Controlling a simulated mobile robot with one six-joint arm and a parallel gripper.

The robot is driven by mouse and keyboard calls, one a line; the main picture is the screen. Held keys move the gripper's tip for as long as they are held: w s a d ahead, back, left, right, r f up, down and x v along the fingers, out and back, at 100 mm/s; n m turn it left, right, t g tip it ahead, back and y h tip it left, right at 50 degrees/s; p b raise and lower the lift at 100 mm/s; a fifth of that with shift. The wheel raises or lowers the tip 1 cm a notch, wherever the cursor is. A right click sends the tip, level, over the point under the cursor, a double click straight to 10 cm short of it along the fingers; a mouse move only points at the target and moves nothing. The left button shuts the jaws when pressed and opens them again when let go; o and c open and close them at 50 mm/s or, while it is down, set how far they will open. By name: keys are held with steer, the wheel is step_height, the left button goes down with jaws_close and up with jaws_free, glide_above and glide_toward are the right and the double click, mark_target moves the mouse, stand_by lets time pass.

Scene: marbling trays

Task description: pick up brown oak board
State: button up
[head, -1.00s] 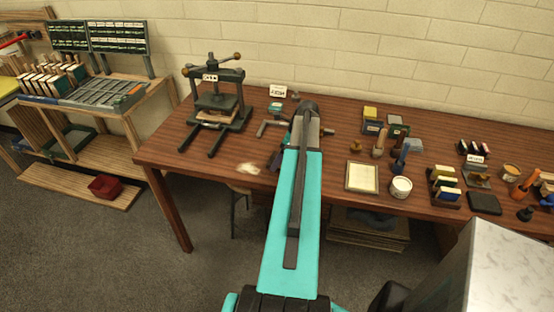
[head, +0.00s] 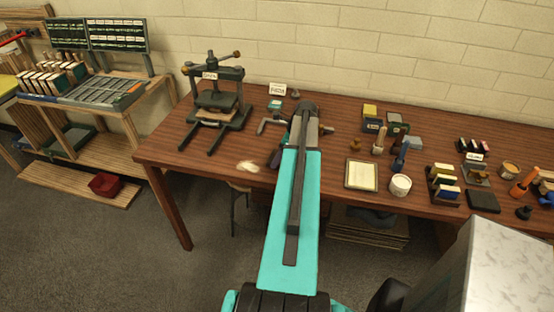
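A thin brown board (head: 213,116) lies in the dark screw press (head: 236,122) at the back left of the table, under the press plate. I cannot tell for sure that it is the oak one. Flat boards (head: 365,232) are also stacked on the shelf under the table, partly hidden by my arm and the table edge. My turquoise arm reaches over the table to the right of the press. My gripper is hidden behind the arm links, so its fingers do not show.
The brown table (head: 165,157) holds a pale scrap (head: 248,166), a cream framed sheet (head: 361,174), a white pot (head: 400,185) and several tools on the right. A wooden rack (head: 90,160) stands at left. Grey floor in front of the table is clear.

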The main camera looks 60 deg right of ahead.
mark_target(274, 156)
steer(key=shift+c, duration=0.4)
steer(key=shift+r+b, duration=0.95)
steer(key=shift+r, duration=0.65)
steer(key=s+a+b, duration=0.1)
steer(key=s, duration=0.4)
steer(key=s+a+r+b, duration=0.1)
steer(key=s+a+b, duration=0.1)
steer(key=s, duration=0.3)
steer(key=s+a+b, duration=0.1)
steer(key=s+a, duration=0.1)
steer(key=s, duration=0.3)
steer(key=shift+s+r+b, duration=0.1)
steer(key=shift+r+b, duration=0.2)
steer(key=shift+r, duration=0.1)
